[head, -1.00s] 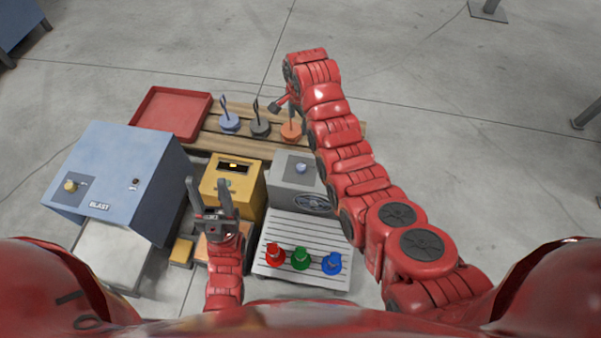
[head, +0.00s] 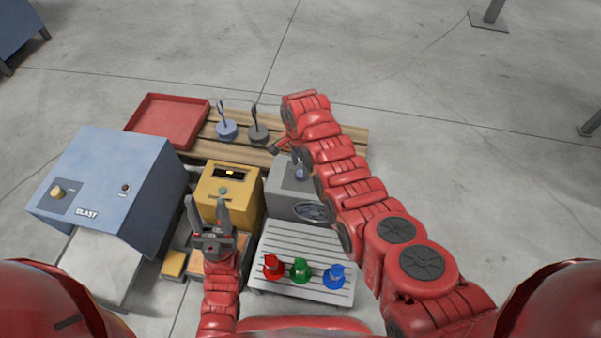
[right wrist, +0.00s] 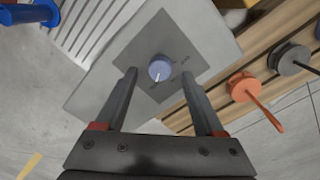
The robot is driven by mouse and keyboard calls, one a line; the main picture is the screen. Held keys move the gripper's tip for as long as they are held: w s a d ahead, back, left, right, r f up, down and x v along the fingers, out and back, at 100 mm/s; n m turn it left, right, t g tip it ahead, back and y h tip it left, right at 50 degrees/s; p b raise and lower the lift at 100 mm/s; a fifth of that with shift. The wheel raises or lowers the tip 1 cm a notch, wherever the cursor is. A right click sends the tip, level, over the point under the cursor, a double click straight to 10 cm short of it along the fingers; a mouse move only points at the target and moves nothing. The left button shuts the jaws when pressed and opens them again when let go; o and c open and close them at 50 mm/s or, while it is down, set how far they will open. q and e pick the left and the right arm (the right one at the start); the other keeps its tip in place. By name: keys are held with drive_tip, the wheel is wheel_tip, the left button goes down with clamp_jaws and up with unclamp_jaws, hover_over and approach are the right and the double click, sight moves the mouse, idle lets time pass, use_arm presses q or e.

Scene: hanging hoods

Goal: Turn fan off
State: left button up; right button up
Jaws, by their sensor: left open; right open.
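The grey box with a fan vent (head: 290,190) stands right of the yellow box. Its blue-grey round knob with a white pointer line shows in the right wrist view (right wrist: 160,69) on a darker square plate (right wrist: 170,55). My right gripper (right wrist: 165,75) is open, with its two fingers pointing toward the knob; the knob appears between and just beyond the tips, not gripped. In the head view my right arm covers part of the grey box and its knob. My left gripper (head: 209,205) is open and empty in front of the yellow box (head: 231,190).
A blue box marked BLAST (head: 110,180) stands at left. A slatted white table (head: 305,245) holds red, green and blue pieces. Behind are a red tray (head: 168,120) and hooked discs on a wooden pallet (head: 250,150). Open floor lies to the right.

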sight(301, 175)
drive_tip(key=shift+f+b, duration=0.3)
drive_tip(key=shift+f, duration=0.9)
clamp_jaws()
